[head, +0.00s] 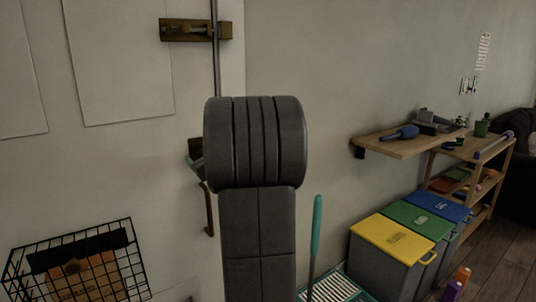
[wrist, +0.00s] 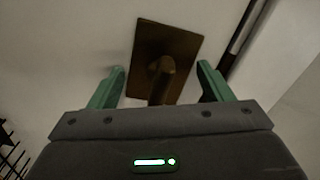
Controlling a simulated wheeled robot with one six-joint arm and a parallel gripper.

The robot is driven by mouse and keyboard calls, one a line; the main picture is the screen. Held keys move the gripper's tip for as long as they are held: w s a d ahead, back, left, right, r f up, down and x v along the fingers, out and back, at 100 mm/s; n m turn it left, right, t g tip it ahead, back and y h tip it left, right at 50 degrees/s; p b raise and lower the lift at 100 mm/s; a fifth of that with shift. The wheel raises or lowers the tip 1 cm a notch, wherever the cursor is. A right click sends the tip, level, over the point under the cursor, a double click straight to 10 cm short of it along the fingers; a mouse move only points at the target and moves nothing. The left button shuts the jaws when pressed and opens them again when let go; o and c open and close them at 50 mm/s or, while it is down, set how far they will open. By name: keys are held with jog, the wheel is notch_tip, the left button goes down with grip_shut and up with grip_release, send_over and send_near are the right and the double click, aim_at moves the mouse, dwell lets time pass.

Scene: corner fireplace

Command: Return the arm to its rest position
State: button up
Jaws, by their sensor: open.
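My gripper (wrist: 160,82) shows in the wrist view with its two green fingers spread apart. A brown plate with a projecting handle (wrist: 160,75) shows beyond and between the fingertips; I cannot tell whether anything touches it. In the head view my dark grey arm stands upright in the middle and hides most of the gripper. Only a bit of green shows at the arm's left edge, in front of the white door.
A wire basket (head: 75,262) hangs at lower left. A brown latch (head: 195,30) and a vertical rod are on the door above. To the right are a wooden shelf (head: 400,147), lidded bins (head: 395,238) and a teal-handled tool (head: 316,235).

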jog(key=shift+r+m+p, duration=0.25)
jog(key=shift+m+p, duration=0.75)
jog(key=shift+p, duration=0.2)
jog(key=shift+f+m+p, duration=0.1)
jog(key=shift+m+p, duration=0.7)
jog(key=shift+p, duration=0.15)
jog(key=shift+f, duration=0.1)
